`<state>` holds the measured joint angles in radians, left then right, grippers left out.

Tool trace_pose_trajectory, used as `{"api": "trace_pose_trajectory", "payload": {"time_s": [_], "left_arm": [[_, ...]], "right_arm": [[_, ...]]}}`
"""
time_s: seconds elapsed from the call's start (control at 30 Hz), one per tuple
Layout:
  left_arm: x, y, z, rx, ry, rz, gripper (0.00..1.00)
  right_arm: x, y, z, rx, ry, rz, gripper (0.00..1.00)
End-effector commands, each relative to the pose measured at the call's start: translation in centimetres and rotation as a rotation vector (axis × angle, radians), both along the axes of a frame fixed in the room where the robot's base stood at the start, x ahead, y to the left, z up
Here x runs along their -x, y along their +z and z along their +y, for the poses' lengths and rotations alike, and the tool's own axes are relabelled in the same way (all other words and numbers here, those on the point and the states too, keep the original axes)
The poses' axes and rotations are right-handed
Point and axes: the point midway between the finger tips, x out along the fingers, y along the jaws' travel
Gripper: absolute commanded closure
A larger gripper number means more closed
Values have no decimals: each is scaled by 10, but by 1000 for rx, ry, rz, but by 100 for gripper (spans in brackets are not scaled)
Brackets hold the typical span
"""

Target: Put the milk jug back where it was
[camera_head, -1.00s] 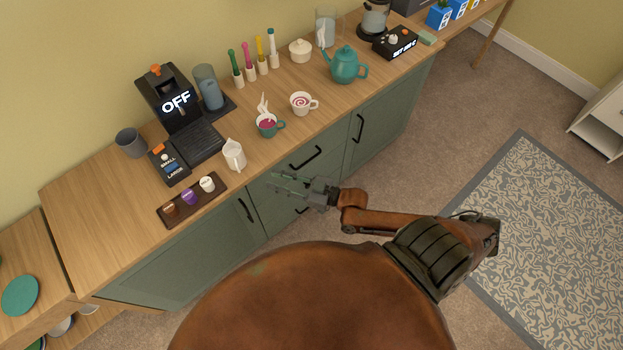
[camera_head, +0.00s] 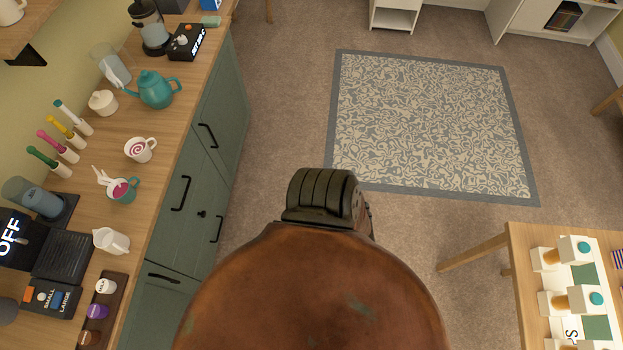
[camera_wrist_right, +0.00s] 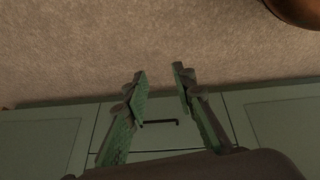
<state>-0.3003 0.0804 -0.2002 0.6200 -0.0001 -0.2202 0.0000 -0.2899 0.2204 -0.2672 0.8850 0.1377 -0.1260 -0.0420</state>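The white milk jug (camera_head: 110,240) stands upright on the wooden counter (camera_head: 140,215), beside the coffee machine (camera_head: 62,255) and just beyond the dark capsule tray (camera_head: 116,312). No gripper touches it. My right gripper (camera_wrist_right: 159,74) shows in the right wrist view with its two fingers apart and nothing between them. Behind the fingers are carpet and the green cabinet front (camera_wrist_right: 155,135). In the head view neither gripper shows.
A wooden table (camera_head: 515,260) is at the lower right. Carpet and a patterned rug (camera_head: 430,125) lie open between.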

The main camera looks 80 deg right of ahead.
Motion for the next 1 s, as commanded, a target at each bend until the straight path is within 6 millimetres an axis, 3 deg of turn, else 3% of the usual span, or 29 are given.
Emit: {"api": "trace_pose_trajectory", "payload": {"time_s": [0.03, 0.1, 0.2, 0.3, 0.43, 1.0], "left_arm": [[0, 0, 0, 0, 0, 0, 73], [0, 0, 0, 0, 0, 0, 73], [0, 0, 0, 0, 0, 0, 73], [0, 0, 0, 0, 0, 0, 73], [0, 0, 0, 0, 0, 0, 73], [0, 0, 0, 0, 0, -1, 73]], "right_arm": [[40, -19, 13, -2, -20, 82, 76], [85, -35, 26, -1, -34, 174, 76], [133, -48, 42, -3, -43, 270, 76], [159, -54, 52, -5, -49, 322, 76], [169, -56, 56, -6, -50, 343, 76], [168, -55, 55, -5, -49, 341, 76]]}}
